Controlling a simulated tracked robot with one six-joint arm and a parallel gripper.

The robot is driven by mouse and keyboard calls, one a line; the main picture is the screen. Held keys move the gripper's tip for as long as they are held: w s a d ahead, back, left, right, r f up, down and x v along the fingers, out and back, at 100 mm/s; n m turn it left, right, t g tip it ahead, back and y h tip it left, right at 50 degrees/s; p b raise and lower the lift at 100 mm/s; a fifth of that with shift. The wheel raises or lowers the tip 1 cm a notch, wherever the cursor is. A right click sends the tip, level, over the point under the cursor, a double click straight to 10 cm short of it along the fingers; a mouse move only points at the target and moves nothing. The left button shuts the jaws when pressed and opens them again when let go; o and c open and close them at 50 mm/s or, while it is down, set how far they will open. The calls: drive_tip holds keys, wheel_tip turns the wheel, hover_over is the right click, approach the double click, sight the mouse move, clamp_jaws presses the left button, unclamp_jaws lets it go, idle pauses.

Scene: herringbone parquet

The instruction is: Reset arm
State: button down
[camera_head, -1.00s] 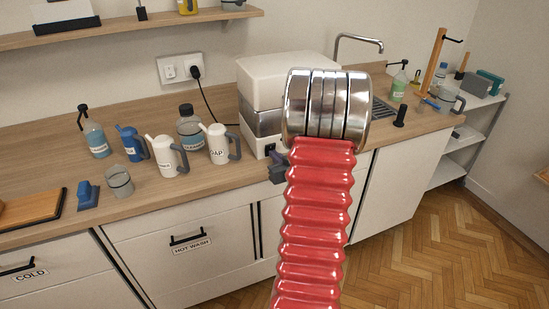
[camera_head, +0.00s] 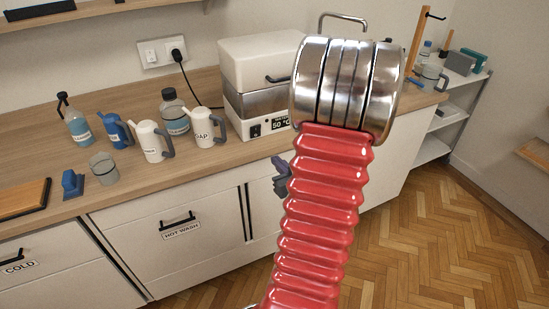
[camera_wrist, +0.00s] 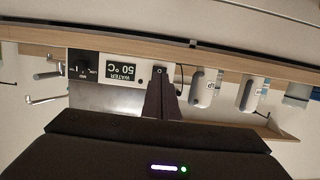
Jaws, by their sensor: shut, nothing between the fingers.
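My gripper shows in the head view (camera_head: 281,172) just left of my red ribbed arm, in front of the counter's front edge. It is below the white and steel box with the 50 °C display. In the wrist view my gripper's fingers (camera_wrist: 161,98) are together and hold nothing. The white and steel box (camera_head: 253,98) stands on the counter with its lid down; my arm covers its right part. In the wrist view it appears upside down, with its display (camera_wrist: 122,70) beside the fingers.
Drawers below are shut. A white shelf (camera_head: 445,130) stands at right. Parquet floor (camera_head: 440,230) is clear.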

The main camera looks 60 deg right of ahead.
idle(0.7)
drive_tip(key=s+f+m+g+y, duration=0.1)
drive_tip(key=s+f+m+g, duration=0.1)
drive_tip(key=s+f+g, duration=0.75)
drive_tip(key=w+a+r+n+y, duration=0.2)
drive_tip(key=a+r, duration=0.6)
drive_tip(key=a, duration=0.6)
drive_tip(key=w+a+r+n+t+y, duration=0.1)
drive_tip(key=w+a+r+n+y, duration=0.1)
drive_tip(key=a+r, duration=0.6)
drive_tip(key=w+a+r+n+t+y, duration=0.1)
drive_tip(key=a+r+n, duration=0.3)
drive_tip(key=a, duration=1.7)
wheel_tip(320, 180, up, 4)
drive_tip(key=shift+w+y, duration=0.8)
drive_tip(key=shift+w, duration=0.1)
